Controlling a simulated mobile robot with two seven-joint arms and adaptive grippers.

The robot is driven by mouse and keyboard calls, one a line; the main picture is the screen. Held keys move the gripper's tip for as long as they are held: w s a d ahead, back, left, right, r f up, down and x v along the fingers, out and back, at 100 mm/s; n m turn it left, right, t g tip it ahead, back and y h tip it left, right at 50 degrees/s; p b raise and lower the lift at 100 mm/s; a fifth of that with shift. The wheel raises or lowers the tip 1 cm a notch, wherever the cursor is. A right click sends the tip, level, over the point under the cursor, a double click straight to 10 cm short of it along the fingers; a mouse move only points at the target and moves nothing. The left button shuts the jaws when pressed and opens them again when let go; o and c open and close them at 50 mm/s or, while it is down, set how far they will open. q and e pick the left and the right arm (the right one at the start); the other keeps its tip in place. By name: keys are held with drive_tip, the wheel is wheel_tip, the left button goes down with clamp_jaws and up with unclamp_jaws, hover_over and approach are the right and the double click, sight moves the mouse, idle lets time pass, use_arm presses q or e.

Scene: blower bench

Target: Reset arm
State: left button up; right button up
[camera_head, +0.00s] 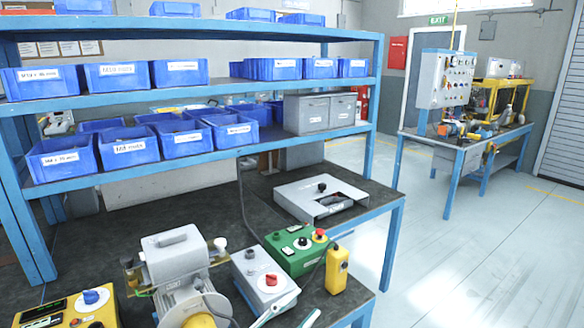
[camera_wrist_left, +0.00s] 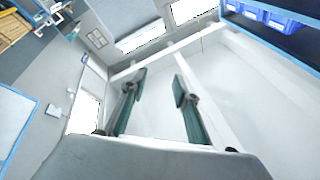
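My left gripper (camera_head: 306,302) shows only in part at the bottom edge of the head view, in front of the grey box with a red knob (camera_head: 262,278). In the left wrist view its two dark green fingers (camera_wrist_left: 161,78) stand apart with nothing between them. That view looks past the fingers towards a pale wall, windows and white beams. My right gripper is in neither view. Most of my left arm is out of the head view.
A blue shelf bench holds rows of blue bins (camera_head: 133,146). On its dark top stand a blower machine (camera_head: 178,258), a green control box (camera_head: 296,250), a yellow pendant (camera_head: 337,270) and a yellow switch box (camera_head: 68,310). Floor at right is clear before another bench (camera_head: 466,146).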

use_arm(q)
drive_tip(key=a+f+n+t+y, duration=0.2)
drive_tip(key=a+f+n+y, duration=0.45)
drive_tip(key=f, duration=0.35)
drive_tip(key=s+a+f+n+g+y, duration=0.3)
drive_tip(key=s+a+f, duration=0.5)
drive_tip(key=f, duration=0.4)
drive_tip(key=s+a+f+n+g+y, duration=0.2)
drive_tip(key=s+a+f+y, duration=0.3)
drive_tip(key=s+a+f, duration=0.4)
wheel_tip(320, 180, down, 3)
drive_tip(key=shift+s+n+g, duration=0.4)
drive_tip(key=shift+s+n, duration=0.1)
drive_tip(key=shift+n, duration=0.35)
drive_tip(key=shift+y, duration=0.25)
